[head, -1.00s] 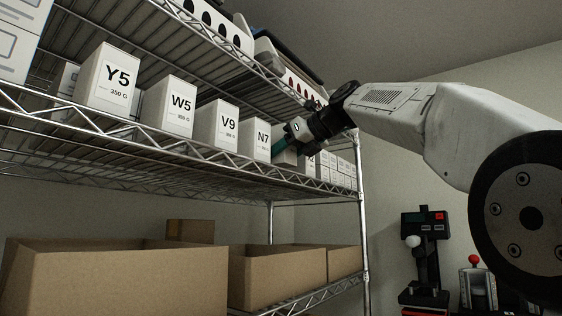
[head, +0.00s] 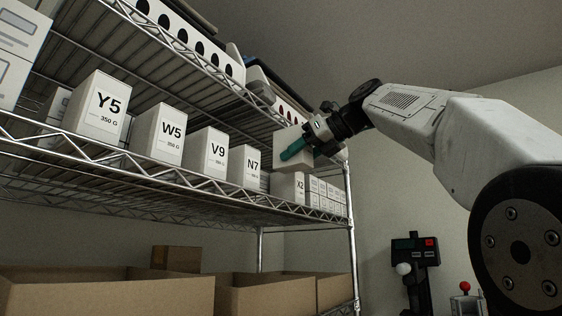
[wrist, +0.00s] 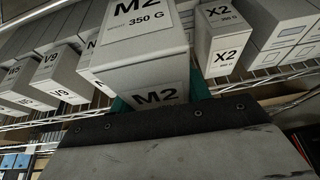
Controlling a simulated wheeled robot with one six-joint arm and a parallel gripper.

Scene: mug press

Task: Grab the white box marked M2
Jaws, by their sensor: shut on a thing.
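The white box marked M2 (wrist: 140,60) fills the top middle of the wrist view, its label reading M2, 350 G. It also shows in the head view (head: 283,136), raised above the row of boxes on the middle shelf, with its label turned from view. My gripper (head: 294,149) is shut on it, with a teal finger along its side. In the wrist view, part of a teal finger shows beside the box, and a second M2 marking shows on its lower face.
White boxes marked Y5 (head: 97,104), W5 (head: 158,135), V9 (head: 205,154), N7 (head: 244,166) and X2 (head: 288,188) stand on the wire shelf (head: 130,171). Smaller boxes stand right of X2. A shelf post (head: 351,230) is close below my gripper. Open cardboard boxes (head: 105,297) are below.

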